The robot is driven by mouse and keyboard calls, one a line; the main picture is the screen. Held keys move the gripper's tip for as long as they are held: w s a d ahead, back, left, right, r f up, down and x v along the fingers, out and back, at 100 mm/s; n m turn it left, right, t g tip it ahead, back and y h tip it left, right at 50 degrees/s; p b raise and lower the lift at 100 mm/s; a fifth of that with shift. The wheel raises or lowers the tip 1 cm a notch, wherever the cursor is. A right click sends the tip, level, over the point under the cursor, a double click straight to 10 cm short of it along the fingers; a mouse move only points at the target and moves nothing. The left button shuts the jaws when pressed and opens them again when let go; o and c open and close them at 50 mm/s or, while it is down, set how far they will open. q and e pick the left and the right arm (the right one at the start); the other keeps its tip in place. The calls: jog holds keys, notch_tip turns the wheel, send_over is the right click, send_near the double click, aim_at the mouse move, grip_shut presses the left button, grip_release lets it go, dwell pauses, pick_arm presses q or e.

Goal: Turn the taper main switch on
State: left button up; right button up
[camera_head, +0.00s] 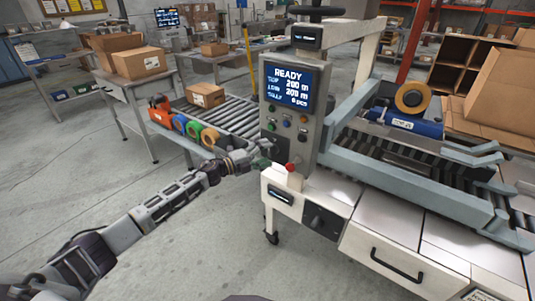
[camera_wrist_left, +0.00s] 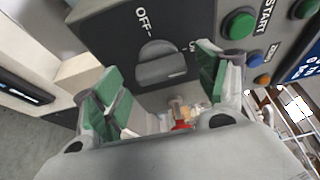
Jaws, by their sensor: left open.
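The main switch (camera_wrist_left: 163,62) is a grey rotary knob on a dark plate, marked OFF at its upper left. A second mark at its right is partly covered by a finger. Which mark the knob points to is hard to tell. My left gripper (camera_wrist_left: 160,88) is open and empty, with green-padded fingers left and right of the knob in the wrist view; contact is not visible. In the head view, my left gripper (camera_head: 262,158) is at the lower left of the taper's control panel (camera_head: 291,92) and hides the switch there. My right gripper is not in view.
A green START button (camera_wrist_left: 238,24) is close to the right finger, with blue and orange buttons below it. A red mushroom button (camera_head: 290,167) stands just below the panel. Another dark rotary control (camera_head: 322,221) is on the cabinet front. A roller conveyor (camera_head: 225,114) lies behind my arm.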

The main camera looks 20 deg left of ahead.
pick_arm(q)
jog(key=v, duration=1)
jog(key=shift+s+a, duration=0.25)
dwell(0.3)
dwell(0.6)
